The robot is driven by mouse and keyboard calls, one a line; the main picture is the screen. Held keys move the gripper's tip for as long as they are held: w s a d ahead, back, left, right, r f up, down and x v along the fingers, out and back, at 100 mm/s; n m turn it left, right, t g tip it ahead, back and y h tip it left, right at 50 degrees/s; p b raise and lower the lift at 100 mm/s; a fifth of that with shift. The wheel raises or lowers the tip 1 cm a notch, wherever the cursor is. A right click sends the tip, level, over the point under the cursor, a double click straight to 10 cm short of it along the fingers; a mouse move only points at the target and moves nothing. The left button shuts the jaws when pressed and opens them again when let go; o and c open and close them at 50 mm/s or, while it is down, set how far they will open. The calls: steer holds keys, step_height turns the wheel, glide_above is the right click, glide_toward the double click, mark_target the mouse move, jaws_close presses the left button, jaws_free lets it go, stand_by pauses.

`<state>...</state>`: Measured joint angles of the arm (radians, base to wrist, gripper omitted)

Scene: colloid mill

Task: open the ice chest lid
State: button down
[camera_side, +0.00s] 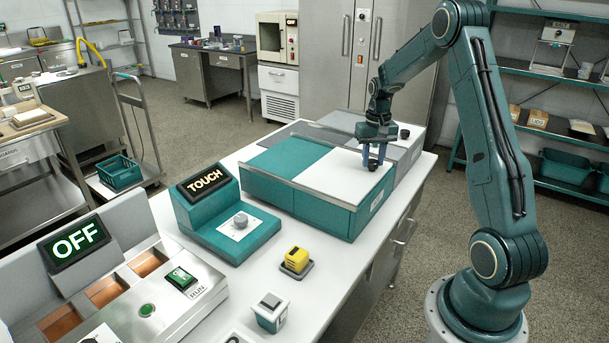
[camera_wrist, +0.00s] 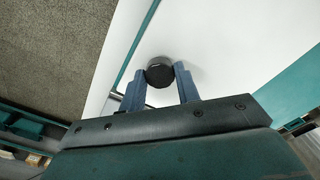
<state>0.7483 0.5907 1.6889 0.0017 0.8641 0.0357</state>
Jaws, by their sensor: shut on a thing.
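The ice chest (camera_side: 325,212) is a low teal box on the white bench. Its top is part teal and part a flat white lid (camera_side: 330,175), which lies level on the box with no gap that I can see. My gripper (camera_side: 373,162) points down at the far right end of the white lid. In the wrist view my blue fingers (camera_wrist: 161,80) are shut on a round black knob (camera_wrist: 159,71) that stands on the white surface (camera_wrist: 220,50).
A teal TOUCH console (camera_side: 225,222), a yellow block (camera_side: 296,259) and an OFF panel (camera_side: 75,240) stand to the left and front. The bench's right edge is close to the chest.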

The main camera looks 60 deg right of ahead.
steer(key=w, duration=1.4)
steer(key=shift+w, duration=0.3)
steer(key=c, duration=1)
jaws_free()
steer(key=shift+r, duration=0.15)
step_height(320, 180, up, 14)
steer(key=shift+f, duration=0.2)
steer(key=shift+a, duration=0.1)
